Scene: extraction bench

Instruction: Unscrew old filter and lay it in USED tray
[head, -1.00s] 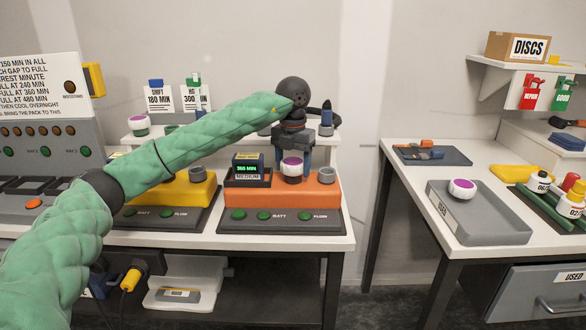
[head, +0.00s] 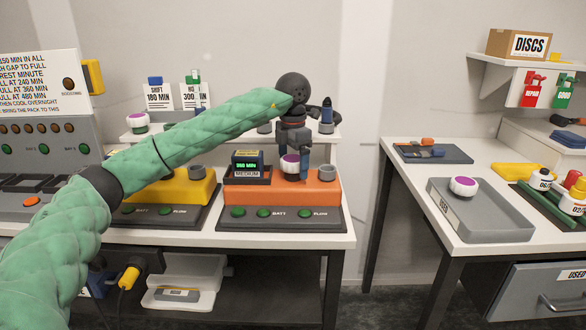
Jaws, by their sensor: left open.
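A white filter with a purple top (head: 290,164) sits on the orange unit (head: 322,183) on the left bench. A second white filter with a purple top (head: 463,186) lies in the grey USED tray (head: 500,222) on the right table. My right gripper is not in view.
A yellow unit (head: 180,189) stands to the left. Bottles (head: 572,198) stand right of the tray. A floor gap separates bench and table.

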